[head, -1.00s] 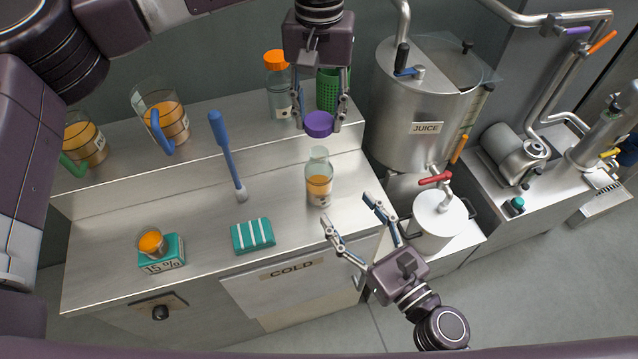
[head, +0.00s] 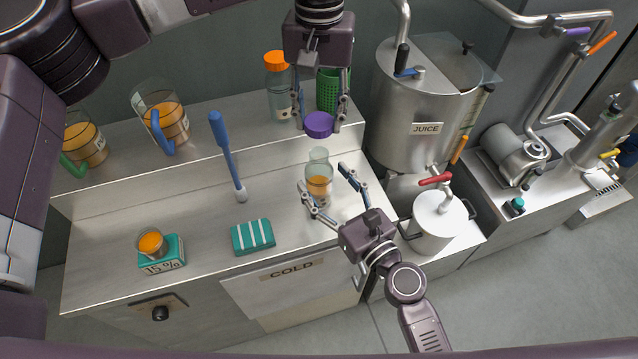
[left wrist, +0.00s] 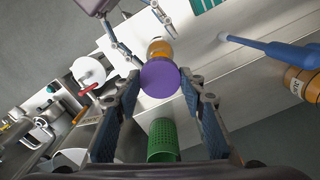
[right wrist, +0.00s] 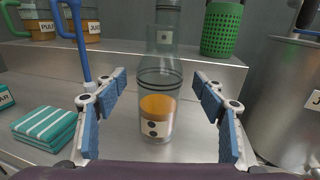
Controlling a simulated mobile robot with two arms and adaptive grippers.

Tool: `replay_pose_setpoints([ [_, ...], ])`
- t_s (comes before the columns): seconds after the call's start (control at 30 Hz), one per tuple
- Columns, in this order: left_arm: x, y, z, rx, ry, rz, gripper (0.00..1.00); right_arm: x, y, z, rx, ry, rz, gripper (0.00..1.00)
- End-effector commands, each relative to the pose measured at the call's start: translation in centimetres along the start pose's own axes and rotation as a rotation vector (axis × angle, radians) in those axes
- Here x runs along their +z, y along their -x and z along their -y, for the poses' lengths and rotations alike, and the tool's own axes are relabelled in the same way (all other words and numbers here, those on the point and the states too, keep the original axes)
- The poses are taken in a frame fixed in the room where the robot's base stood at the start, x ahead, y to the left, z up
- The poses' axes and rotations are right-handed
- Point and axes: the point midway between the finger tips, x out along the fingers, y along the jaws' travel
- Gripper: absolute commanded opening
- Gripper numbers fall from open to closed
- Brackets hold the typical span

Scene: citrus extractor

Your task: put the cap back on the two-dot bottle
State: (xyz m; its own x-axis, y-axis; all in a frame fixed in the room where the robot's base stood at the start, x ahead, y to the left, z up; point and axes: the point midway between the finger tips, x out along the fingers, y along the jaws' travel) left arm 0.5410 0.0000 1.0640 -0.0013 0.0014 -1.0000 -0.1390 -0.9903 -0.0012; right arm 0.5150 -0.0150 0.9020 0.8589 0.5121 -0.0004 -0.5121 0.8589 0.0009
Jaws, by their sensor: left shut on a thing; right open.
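The two-dot bottle (head: 318,174) stands upright and uncapped on the steel counter, with orange juice low in it. Its label with two dots shows in the right wrist view (right wrist: 154,128). My left gripper (head: 320,122) is shut on the purple cap (head: 319,125) and holds it above and behind the bottle. The cap also shows in the left wrist view (left wrist: 160,78), overlapping the bottle (left wrist: 160,48). My right gripper (head: 325,190) is open at the front of the bottle, its fingers pointing at it, one on each side in the right wrist view (right wrist: 159,105).
An orange-capped bottle (head: 279,92) and a green perforated cup (head: 328,90) stand on the back shelf. A blue-handled brush (head: 227,150) and a striped cloth (head: 252,235) are left of the bottle. The juice tank (head: 412,110) and white pot (head: 432,225) are to the right.

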Motion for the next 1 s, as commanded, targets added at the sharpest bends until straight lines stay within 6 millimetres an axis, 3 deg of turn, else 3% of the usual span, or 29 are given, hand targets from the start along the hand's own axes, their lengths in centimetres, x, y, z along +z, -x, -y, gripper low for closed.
replay_pose_setpoints([
  [0.2,0.0,0.0,0.0,0.0,0.0,0.0,0.25,0.0,-2.3,0.0,0.0,0.0,0.0,0.64],
  [0.6,0.0,0.0,0.0,0.0,0.0,0.0,0.25,-0.1,-2.7,0.0,0.0,0.001,-0.001,0.63],
  [1.0,0.0,0.0,0.0,0.0,0.0,0.0,0.25,-0.1,-2.7,0.0,0.0,0.001,-0.001,0.19],
])
